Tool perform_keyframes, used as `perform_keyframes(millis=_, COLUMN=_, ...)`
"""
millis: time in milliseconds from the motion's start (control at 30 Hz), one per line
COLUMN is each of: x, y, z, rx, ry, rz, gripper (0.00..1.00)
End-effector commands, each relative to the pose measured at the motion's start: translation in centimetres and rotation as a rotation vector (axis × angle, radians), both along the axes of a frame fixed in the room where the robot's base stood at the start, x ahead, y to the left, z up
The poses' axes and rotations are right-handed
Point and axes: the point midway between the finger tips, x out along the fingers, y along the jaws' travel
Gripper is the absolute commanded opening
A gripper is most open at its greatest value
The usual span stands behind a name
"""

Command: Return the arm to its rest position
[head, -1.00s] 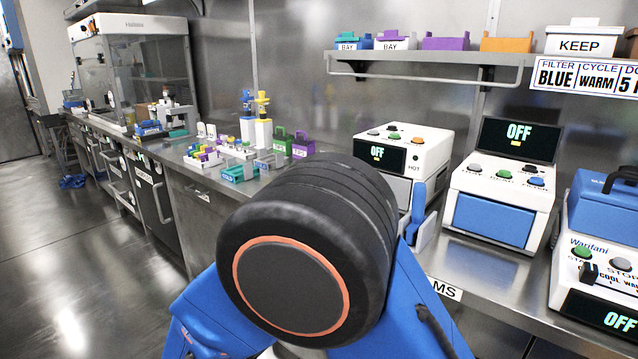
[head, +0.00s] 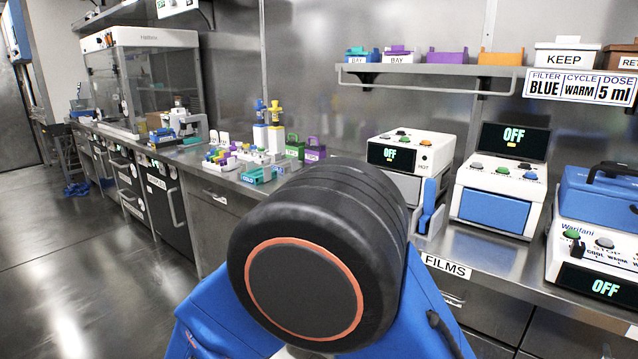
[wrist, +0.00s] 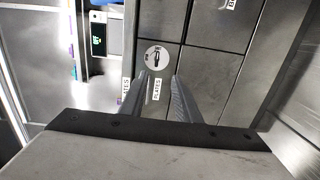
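My arm (head: 310,265) fills the lower middle of the head view, with a big black joint ringed in orange and blue links. It looks folded close in front of the camera. My gripper is hidden in the head view. In the wrist view my gripper (wrist: 156,85) shows two grey fingers standing apart with nothing between them. The fingers point at grey cabinet fronts and touch nothing that I can see.
A steel counter (head: 455,238) runs along the wall, bearing white machines with "OFF" displays, coloured racks and a glass hood (head: 150,80). A wall shelf (head: 430,69) holds coloured bins. Open floor (head: 80,260) lies at left. Labelled drawer fronts (wrist: 210,65) show in the wrist view.

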Motion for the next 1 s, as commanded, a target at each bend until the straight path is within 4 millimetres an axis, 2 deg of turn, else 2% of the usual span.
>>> perform_keyframes(millis=267, x=1.0, y=-3.8, z=1.1, rx=0.035, ry=0.064, rz=-0.087, gripper=0.30)
perform_keyframes(millis=467, x=1.6, y=-8.0, z=2.1, rx=0.079, ry=0.137, rz=-0.179, gripper=0.30)
perform_keyframes(millis=567, x=1.8, y=-11.0, z=2.7, rx=0.118, ry=0.189, rz=-0.240, gripper=0.30)
perform_keyframes(millis=733, x=1.4, y=-17.1, z=3.7, rx=0.216, ry=0.300, rz=-0.361, gripper=0.30)
perform_keyframes(millis=1000, x=-1.0, y=-25.3, z=4.8, rx=0.416, ry=0.456, rz=-0.507, gripper=0.30)
